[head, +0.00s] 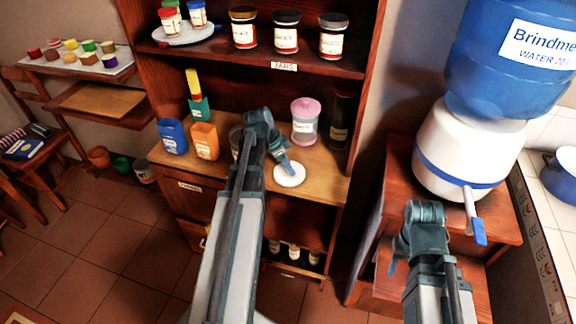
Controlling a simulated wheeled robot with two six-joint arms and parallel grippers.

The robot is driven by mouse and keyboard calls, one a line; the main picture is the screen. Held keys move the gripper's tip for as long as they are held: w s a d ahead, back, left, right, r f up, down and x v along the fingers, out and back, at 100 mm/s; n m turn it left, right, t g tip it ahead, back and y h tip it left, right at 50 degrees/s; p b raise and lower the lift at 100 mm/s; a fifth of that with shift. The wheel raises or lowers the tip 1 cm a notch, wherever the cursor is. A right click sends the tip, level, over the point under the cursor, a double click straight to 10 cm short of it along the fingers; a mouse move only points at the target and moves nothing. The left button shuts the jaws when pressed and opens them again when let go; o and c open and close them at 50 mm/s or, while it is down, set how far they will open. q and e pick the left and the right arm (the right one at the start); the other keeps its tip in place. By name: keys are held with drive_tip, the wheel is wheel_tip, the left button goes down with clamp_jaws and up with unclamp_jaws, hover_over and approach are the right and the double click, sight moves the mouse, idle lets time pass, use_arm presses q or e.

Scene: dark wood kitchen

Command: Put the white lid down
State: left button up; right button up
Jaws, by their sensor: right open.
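The white lid (290,177) is a round, flat disc in the head view, over the front right of the wooden shelf top. My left gripper (286,167) reaches down to the middle of the lid, its fingertips close together on it. The lid looks level; I cannot tell whether its underside touches the wood. My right gripper (393,267) is open and empty, in front of the water dispenser stand, and partly hidden by its own wrist.
A pink-lidded jar (304,124) stands just behind the lid, with a dark bottle (340,118) to its right. An orange container (205,141) and a blue container (172,136) stand on the left. My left arm hides part of another jar. The water dispenser (463,150) stands at right.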

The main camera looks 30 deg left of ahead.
use_arm(q)
drive_tip(key=shift+o, duration=1.4)
drive_tip(key=shift+r, duration=0.15)
drive_tip(key=shift+s+r+p, duration=0.15)
drive_tip(key=shift+r+p, duration=0.35)
drive_tip(key=shift+p, duration=0.15)
drive_tip(key=p+v, duration=1)
drive_tip(key=v, duration=0.1)
